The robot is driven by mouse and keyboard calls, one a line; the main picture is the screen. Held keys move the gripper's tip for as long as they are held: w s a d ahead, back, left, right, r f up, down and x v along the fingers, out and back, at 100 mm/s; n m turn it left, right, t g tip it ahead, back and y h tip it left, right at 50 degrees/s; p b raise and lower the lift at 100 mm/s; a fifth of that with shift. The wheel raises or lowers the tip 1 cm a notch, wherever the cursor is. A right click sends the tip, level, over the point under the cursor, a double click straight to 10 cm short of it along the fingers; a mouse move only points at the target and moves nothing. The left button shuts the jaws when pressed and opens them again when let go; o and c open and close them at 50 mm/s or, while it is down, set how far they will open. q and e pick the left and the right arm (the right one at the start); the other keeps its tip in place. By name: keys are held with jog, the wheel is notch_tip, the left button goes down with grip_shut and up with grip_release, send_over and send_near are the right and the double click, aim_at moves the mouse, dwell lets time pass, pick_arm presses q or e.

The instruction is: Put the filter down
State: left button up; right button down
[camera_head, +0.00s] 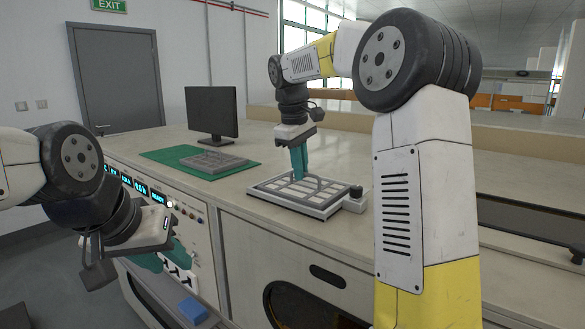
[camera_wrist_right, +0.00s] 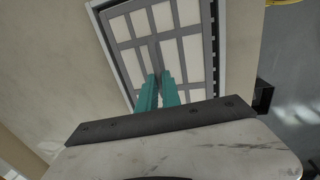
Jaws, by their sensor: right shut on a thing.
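The filter (camera_head: 322,187), a flat grey grid frame with pale panels, lies level over a white-rimmed tray (camera_head: 268,201) on the counter. My right gripper (camera_head: 299,176) points down with its teal fingers close together at the filter's middle. In the right wrist view, the fingers of my right gripper (camera_wrist_right: 159,82) are shut on the middle bar of the filter (camera_wrist_right: 137,62). I cannot tell if the filter rests fully in the tray. My left gripper (camera_head: 168,258) hangs low at the left before the counter front, its teal fingers apart, seemingly empty.
A small dark-knobbed block (camera_head: 355,203) adjoins the tray's right side. The counter front has a control panel (camera_head: 196,235).

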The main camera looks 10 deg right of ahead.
aim_at(295, 188)
jog(key=c, duration=1.5)
grip_release()
jog(key=shift+c, duration=0.2)
notch_tip(295, 188, up, 12)
jog(key=s+a, duration=0.1)
jog(key=shift+s+a, duration=0.35)
